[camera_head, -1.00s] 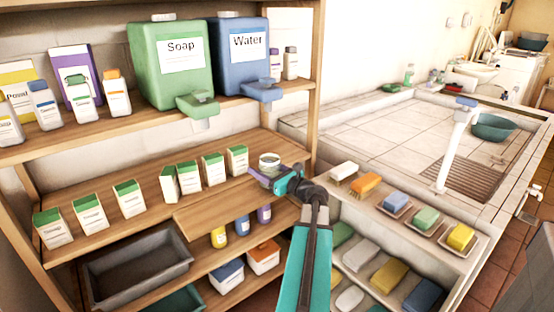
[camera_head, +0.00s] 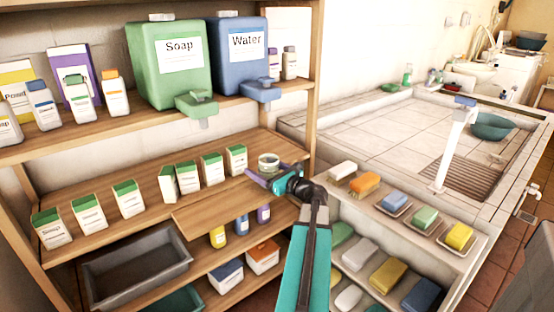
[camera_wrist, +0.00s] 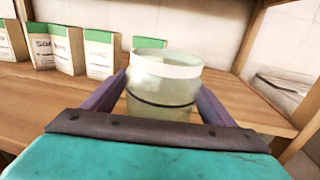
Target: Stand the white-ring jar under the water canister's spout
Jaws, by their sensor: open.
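The white-ring jar (camera_head: 269,161) stands upright on the middle wooden shelf, below the blue water canister (camera_head: 239,58). In the wrist view the jar (camera_wrist: 163,85) is pale and see-through, with a white ring at the rim and a dark line around its body. My gripper (camera_head: 270,176) is open, its purple fingers on either side of the jar in the wrist view (camera_wrist: 161,92). I cannot tell whether the fingers touch it. The canister's spout (camera_head: 262,89) juts out over the shelf, above the jar and slightly to its left.
A green soap canister (camera_head: 172,65) stands left of the water canister. Several green-topped boxes (camera_head: 212,168) stand left of the jar. The shelf's right post (camera_head: 316,90) is close to my gripper. Soap bars (camera_head: 365,183) lie to the right. The shelf front (camera_head: 215,212) is bare.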

